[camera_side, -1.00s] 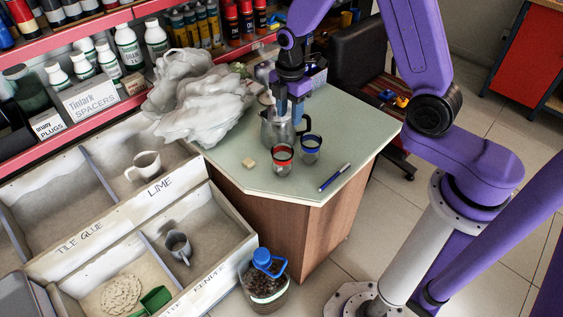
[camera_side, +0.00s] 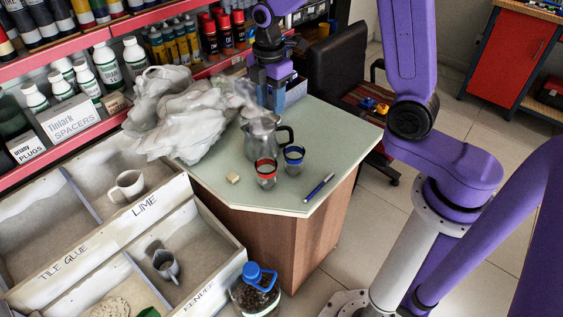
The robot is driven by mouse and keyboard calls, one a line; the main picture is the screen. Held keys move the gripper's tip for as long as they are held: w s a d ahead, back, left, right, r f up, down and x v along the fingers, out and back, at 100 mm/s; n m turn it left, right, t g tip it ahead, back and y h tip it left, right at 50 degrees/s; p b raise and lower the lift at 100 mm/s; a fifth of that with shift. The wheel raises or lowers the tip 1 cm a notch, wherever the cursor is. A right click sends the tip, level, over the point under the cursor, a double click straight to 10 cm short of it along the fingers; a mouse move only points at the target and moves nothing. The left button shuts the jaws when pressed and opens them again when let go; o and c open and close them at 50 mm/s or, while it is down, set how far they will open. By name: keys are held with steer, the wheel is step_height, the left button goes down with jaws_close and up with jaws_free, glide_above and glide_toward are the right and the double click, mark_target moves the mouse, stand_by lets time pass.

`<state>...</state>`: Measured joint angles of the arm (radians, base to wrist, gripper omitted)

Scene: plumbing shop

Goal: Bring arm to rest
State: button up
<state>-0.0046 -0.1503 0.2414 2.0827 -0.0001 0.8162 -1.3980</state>
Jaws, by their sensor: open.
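My purple arm reaches over the table from the right. My gripper (camera_side: 271,98) is above the back part of the green table top (camera_side: 225,168), behind and above the metal pitcher (camera_side: 262,140). It is open, and I see nothing held between the fingers, which are partly hard to make out. The pitcher stands upright on the table with its dark handle to the right. It appears apart from the gripper.
A red-banded cup (camera_side: 266,174) and a blue-banded cup (camera_side: 293,160) stand before the pitcher. A marker (camera_side: 319,187) and a small beige block (camera_side: 233,178) lie nearby. A crumpled grey-white bag (camera_side: 185,115) fills the table's left. Shelves with bottles (camera_side: 105,62) stand behind.

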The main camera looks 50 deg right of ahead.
steer(key=s+r+m, duration=0.2)
steer(key=s, duration=1.2)
steer(key=s+r+m, duration=0.1)
steer(key=s+m, duration=0.2)
steer(key=s, duration=1)
steer(key=shift+s+a+r, duration=0.25)
steer(key=shift+s+r, duration=0.1)
steer(key=shift+r, duration=0.05)
